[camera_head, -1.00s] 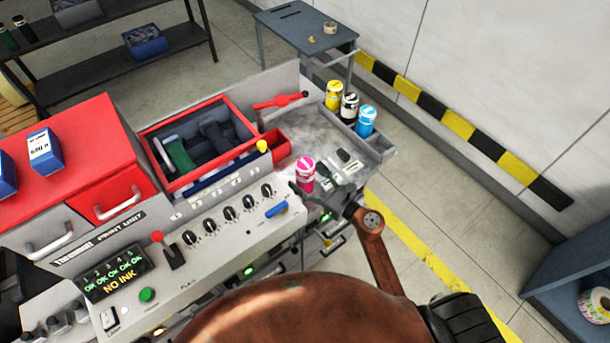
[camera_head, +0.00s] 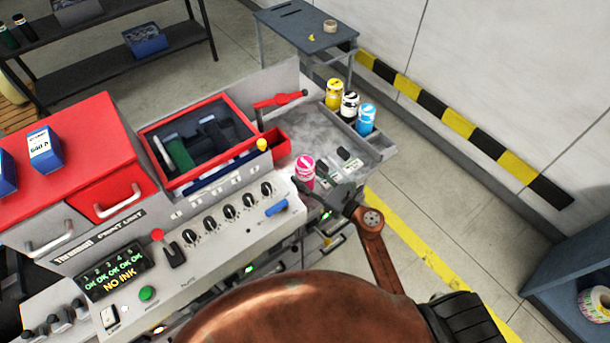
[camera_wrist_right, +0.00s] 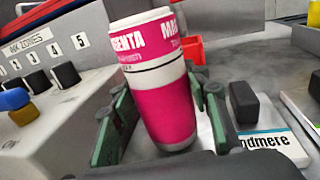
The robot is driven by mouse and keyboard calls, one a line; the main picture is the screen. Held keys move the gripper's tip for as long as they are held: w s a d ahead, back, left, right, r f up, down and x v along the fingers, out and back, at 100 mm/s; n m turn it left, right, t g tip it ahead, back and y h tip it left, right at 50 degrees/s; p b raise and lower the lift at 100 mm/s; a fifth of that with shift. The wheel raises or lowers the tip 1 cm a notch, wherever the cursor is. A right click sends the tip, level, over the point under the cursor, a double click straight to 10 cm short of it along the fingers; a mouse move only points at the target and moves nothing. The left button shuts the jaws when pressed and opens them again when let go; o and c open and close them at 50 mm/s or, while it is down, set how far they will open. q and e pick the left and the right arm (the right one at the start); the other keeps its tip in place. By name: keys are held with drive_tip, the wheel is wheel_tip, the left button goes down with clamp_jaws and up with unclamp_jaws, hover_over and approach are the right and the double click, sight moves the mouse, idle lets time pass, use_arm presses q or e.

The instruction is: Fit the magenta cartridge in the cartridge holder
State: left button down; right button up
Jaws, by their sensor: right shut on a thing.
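The magenta cartridge (camera_head: 305,170), pink with a white band, is near the front of the grey worktop, right of the knob panel. In the right wrist view the cartridge (camera_wrist_right: 165,100) sits between the green fingers of my right gripper (camera_wrist_right: 158,125), which is shut on it. In the head view my right gripper (camera_head: 315,190) is at its lower part. I cannot tell whether its base touches the worktop. A grey tray (camera_head: 381,148) at the worktop's right edge holds yellow, black and cyan cartridges. I cannot identify the cartridge holder for certain. My left gripper is out of view.
A red-framed bin (camera_head: 190,188) with green and dark pieces stands left of the cartridge, with a red lever (camera_head: 280,100) behind. Dark blocks (camera_head: 346,153) and a labelled card (camera_wrist_right: 268,143) lie close by on the right. The display (camera_head: 115,275) reads NO INK.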

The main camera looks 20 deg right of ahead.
clamp_jaws()
drive_tip(key=shift+r, duration=0.15)
drive_tip(key=shift+r, duration=0.3)
wheel_tip(320, 180, up, 2)
drive_tip(key=shift+r, duration=0.2)
drive_tip(key=s+r+p, duration=0.2)
drive_tip(key=s+r, duration=0.8)
drive_tip(key=s, duration=0.4)
drive_tip(key=m+t+h+b, duration=0.3)
drive_tip(key=m+h+b, duration=0.3)
drive_tip(key=h, duration=0.3)
approach(312, 175)
wheel_tip(312, 175, down, 3)
drive_tip(key=s+d, duration=0.1)
drive_tip(key=shift+s+d+f, duration=0.2)
drive_tip(key=shift+d, duration=0.15)
